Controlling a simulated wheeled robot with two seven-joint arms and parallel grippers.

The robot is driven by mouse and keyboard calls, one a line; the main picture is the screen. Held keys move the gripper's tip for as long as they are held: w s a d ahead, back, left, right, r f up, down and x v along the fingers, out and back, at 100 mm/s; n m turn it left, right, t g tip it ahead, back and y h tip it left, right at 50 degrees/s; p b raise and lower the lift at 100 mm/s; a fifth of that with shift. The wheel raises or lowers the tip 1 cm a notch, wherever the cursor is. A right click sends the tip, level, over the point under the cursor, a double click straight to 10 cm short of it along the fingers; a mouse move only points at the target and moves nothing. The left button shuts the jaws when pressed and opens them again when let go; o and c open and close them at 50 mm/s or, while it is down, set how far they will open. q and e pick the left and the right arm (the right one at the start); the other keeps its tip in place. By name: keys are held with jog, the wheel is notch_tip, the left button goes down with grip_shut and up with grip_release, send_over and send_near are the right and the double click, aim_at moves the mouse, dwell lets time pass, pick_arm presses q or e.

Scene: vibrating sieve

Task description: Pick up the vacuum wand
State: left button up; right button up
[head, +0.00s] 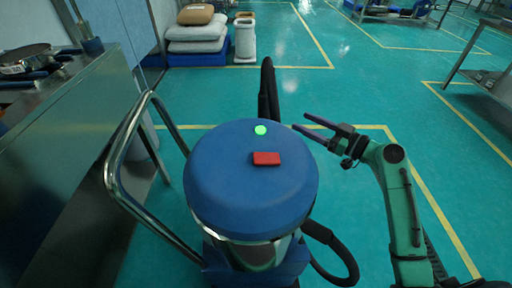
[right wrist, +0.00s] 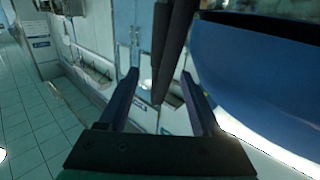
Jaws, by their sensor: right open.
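The vacuum wand (head: 267,92) is a dark upright tube behind the blue vacuum drum (head: 225,200). Its lower part is hidden by the drum. My right gripper (head: 305,122) is open, to the right of the wand and beside the drum's upper right rim, with its fingers pointing left. In the right wrist view, two dark tubes (right wrist: 176,45), seemingly the wand and its hose, show between the open fingers (right wrist: 160,75). I cannot tell whether they are inside the jaws or beyond the tips. The fingers hold nothing. My left gripper is not in view.
The drum has a green button (head: 260,130) and a red switch (head: 266,158) on top. A chrome handle (head: 118,165) is on its left, and a black hose (head: 345,262) loops at lower right. A steel counter (head: 60,150) stands left.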

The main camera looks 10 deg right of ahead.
aim_at(270, 105)
jog(key=x, duration=0.4)
jog(key=p+x, duration=0.1)
jog(key=x, duration=0.3)
jog(key=p+x, duration=0.1)
jog(key=x, duration=0.3)
jog(key=shift+w+a+r, duration=0.25)
jog(key=shift+a, duration=0.1)
jog(key=shift+w+a+f, duration=0.1)
jog(key=shift+w+a, duration=0.05)
jog(key=shift+w, duration=0.05)
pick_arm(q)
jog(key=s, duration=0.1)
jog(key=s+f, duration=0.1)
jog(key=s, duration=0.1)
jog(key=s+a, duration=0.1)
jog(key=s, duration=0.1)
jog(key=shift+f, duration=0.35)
pick_arm(e)
grip_shut()
